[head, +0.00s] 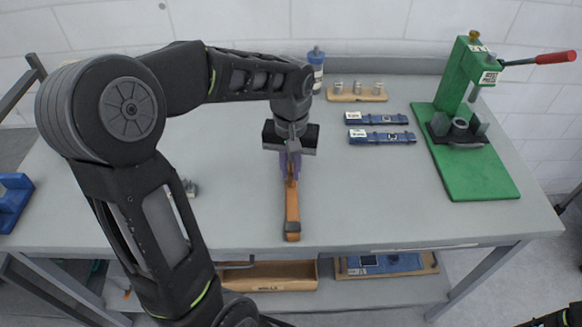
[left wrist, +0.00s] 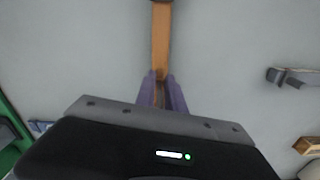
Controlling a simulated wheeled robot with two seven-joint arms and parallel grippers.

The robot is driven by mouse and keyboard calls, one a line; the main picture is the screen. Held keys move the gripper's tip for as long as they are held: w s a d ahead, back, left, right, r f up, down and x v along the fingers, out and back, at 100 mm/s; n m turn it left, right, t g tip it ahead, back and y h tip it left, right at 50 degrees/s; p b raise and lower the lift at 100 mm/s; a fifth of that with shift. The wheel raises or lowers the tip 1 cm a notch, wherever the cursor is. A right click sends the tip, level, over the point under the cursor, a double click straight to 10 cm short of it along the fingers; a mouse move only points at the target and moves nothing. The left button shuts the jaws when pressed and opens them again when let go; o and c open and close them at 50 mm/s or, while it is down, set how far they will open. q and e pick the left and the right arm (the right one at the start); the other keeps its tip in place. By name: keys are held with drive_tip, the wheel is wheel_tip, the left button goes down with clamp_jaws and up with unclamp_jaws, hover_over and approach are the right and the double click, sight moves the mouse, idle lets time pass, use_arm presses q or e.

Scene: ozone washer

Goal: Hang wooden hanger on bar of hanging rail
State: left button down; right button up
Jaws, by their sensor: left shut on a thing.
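The wooden hanger (head: 292,212) shows as an orange-brown bar below my left gripper (head: 291,167), over the grey table. My left gripper's purple fingers are shut on it. In the left wrist view the hanger (left wrist: 161,40) runs up from between the purple fingertips (left wrist: 161,88) to the top edge. The hanger's hook and its far end are not clear in either view. I cannot tell whether the hanger touches the table. No hanging rail or bar can be made out for certain. Only a small dark part of my right arm shows at the lower right corner; its gripper is not seen.
The grey table (head: 385,210) holds a green press (head: 465,120) at right, two blue cases (head: 380,127), a wooden block with metal pieces (head: 357,96) and a blue bottle (head: 316,65). A lower shelf holds trays (head: 270,274). The table's front right is clear.

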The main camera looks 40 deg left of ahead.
use_arm(q)
drive_tip(key=shift+f, duration=0.2)
drive_tip(key=c, duration=1.4)
unclamp_jaws()
drive_tip(key=shift+r, duration=0.1)
wheel_tip(320, 180, up, 12)
drive_tip(key=shift+r, duration=0.15)
